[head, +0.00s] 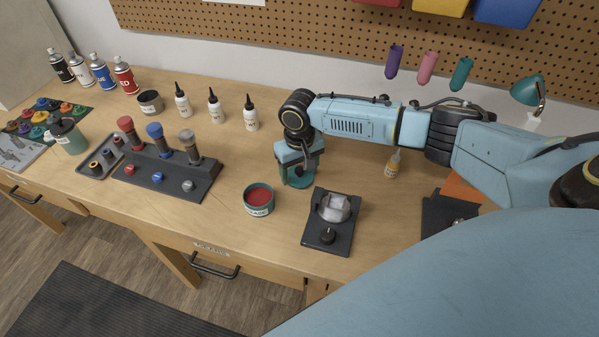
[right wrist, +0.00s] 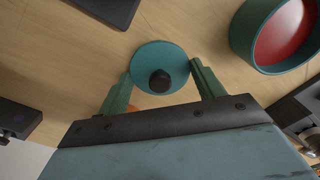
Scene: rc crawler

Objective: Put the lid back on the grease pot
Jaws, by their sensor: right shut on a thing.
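The grease pot (head: 259,211) is a round teal tub with a label on its front. It stands open on the wooden bench, with red grease showing inside. In the right wrist view the pot (right wrist: 239,45) is at the upper right. My right gripper (head: 297,172) is just behind and to the right of the pot. It is shut on the lid (right wrist: 148,54), a flat teal disc with a black knob. The lid is between the fingers, apart from the pot. In the head view the gripper partly hides the lid. My left gripper is not in view.
White bottles (head: 216,108) stand behind, and a small yellow bottle (head: 392,165) is to the right. Bare bench surrounds the pot.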

